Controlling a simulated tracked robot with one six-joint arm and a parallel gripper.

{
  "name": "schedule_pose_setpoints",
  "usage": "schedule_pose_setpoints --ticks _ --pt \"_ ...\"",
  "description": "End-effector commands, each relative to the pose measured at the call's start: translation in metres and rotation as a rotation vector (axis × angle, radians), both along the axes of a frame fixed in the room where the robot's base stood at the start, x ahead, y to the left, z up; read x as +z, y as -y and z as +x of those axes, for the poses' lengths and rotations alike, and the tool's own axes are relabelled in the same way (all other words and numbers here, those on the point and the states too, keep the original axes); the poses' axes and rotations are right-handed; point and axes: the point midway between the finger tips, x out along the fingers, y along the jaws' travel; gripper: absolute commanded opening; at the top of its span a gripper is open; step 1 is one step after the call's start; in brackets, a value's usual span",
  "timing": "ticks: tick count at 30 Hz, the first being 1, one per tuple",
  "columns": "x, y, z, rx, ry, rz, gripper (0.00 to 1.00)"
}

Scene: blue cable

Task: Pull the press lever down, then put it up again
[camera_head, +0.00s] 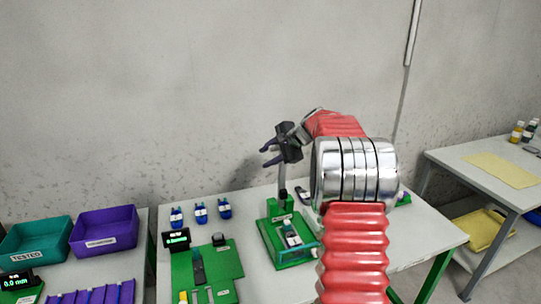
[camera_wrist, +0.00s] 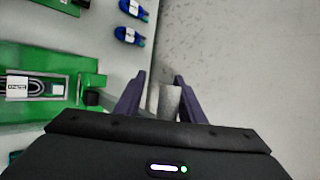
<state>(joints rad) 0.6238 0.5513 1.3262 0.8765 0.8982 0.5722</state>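The green press (camera_head: 285,240) stands on the middle table, with a cable part lying in its bed. Its grey lever (camera_head: 282,181) points almost straight up from the black pivot. My gripper (camera_head: 266,154) is at the lever's upper end, its dark purple fingers apart and pointing left. In the wrist view, the grey lever (camera_wrist: 166,103) shows between the two spread fingers (camera_wrist: 162,80). I cannot tell whether either finger touches it. The lever's top is hidden by my gripper in the head view.
Several blue connectors (camera_head: 200,211) lie at the table's back left. A green fixture (camera_head: 205,268) with a small display (camera_head: 177,239) stands left of the press. Teal (camera_head: 36,241) and purple (camera_head: 104,230) bins are on the left table. A side table (camera_head: 495,165) stands right.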

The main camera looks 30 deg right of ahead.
Motion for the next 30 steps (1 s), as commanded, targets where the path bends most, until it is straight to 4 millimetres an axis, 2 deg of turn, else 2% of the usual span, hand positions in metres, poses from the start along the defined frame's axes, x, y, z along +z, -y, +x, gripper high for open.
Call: schedule_pose_setpoints --ticks 8,13,30 --pt "0.005 0.000 0.000 -0.001 0.006 -0.002 0.36" --pt "0.013 0.004 -0.009 -0.002 0.007 -0.002 0.36" --pt "0.075 0.025 -0.078 -0.001 0.005 -0.003 0.36"
